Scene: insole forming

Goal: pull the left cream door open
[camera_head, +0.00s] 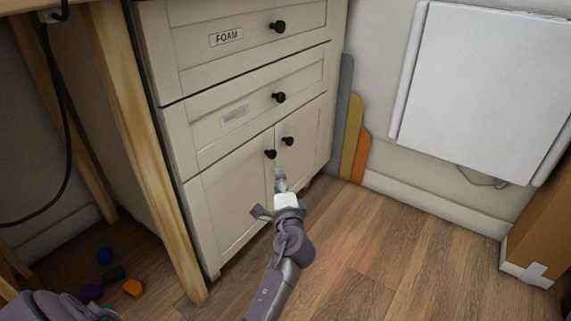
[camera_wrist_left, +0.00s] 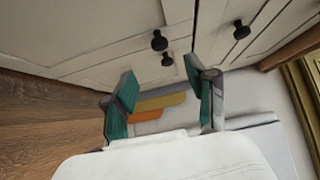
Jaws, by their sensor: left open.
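The left cream door (camera_head: 228,203) is shut in the lower part of the cabinet, beside the shut right door (camera_head: 306,143). Its round black knob (camera_head: 270,154) is near its upper right corner, close to the right door's knob (camera_head: 288,141). My left gripper (camera_head: 280,178) is in front of the doors, just below the knobs in the picture, with nothing held. In the left wrist view, its teal-padded fingers (camera_wrist_left: 160,92) are spread apart. The left door's knob (camera_wrist_left: 159,41) and the right door's knob (camera_wrist_left: 167,60) lie beyond the fingertips.
Two shut drawers, the upper labelled FOAM (camera_head: 226,37), are above the doors. A wooden table leg (camera_head: 150,160) stands close left of the cabinet. Coloured panels (camera_head: 352,135) lean at its right. A cardboard box (camera_head: 545,220) is far right. Wooden floor (camera_head: 390,250) before the cabinet is clear.

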